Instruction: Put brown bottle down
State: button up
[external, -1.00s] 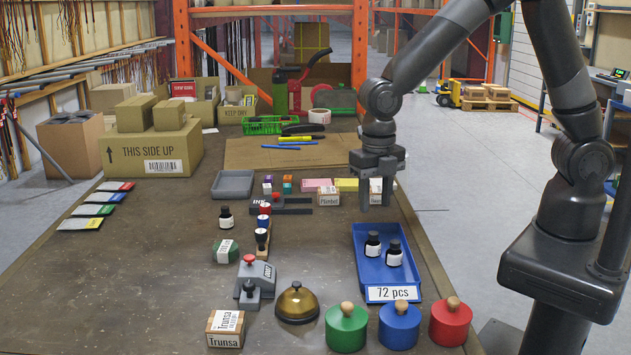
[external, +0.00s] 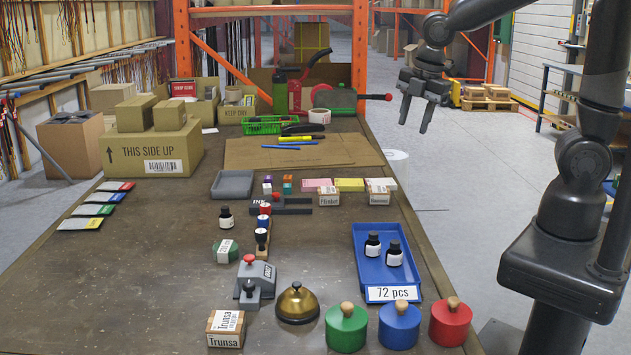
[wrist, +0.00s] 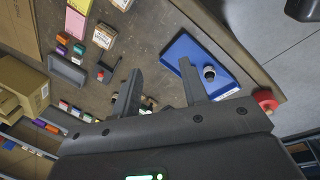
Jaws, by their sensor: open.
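Several small dark bottles with white labels are in the external view; I cannot tell which one is the brown bottle. Two dark bottles (external: 373,245) (external: 394,253) stand upright in the blue tray (external: 372,275) marked "72 pcs". Another dark bottle (external: 226,217) stands on the table left of the tray. My gripper (external: 414,124) is open and empty, raised high beyond the table's right edge, well apart from the bottles. In the wrist view, my gripper's fingers (wrist: 160,68) are spread, with the blue tray (wrist: 187,49) and one bottle (wrist: 208,73) beyond the right finger.
Small labelled boxes (external: 329,197) (external: 378,196) and sticky-note pads stand behind the tray. Green, blue and red round containers (external: 450,328) with wooden knobs line the front. A brass bell (external: 297,304) and stamps are nearby. The table's left middle is clear.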

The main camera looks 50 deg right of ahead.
jog(key=s+d+r+m+t, duration=0.1)
jog(key=s+d+r+m, duration=0.1)
jog(key=d+m, duration=0.4)
jog(key=s+d+r+m+t, duration=0.1)
jog(key=s+d+r+m, duration=0.1)
jog(key=s+d+m, duration=0.3)
jog(key=s+d+r+m+t, duration=0.1)
jog(key=s+d+r+m, duration=0.1)
jog(key=d+m, duration=0.5)
jog(key=shift+s+d+r+m, duration=0.25)
jog(key=shift+s+m, duration=0.25)
jog(key=shift+s, duration=0.4)
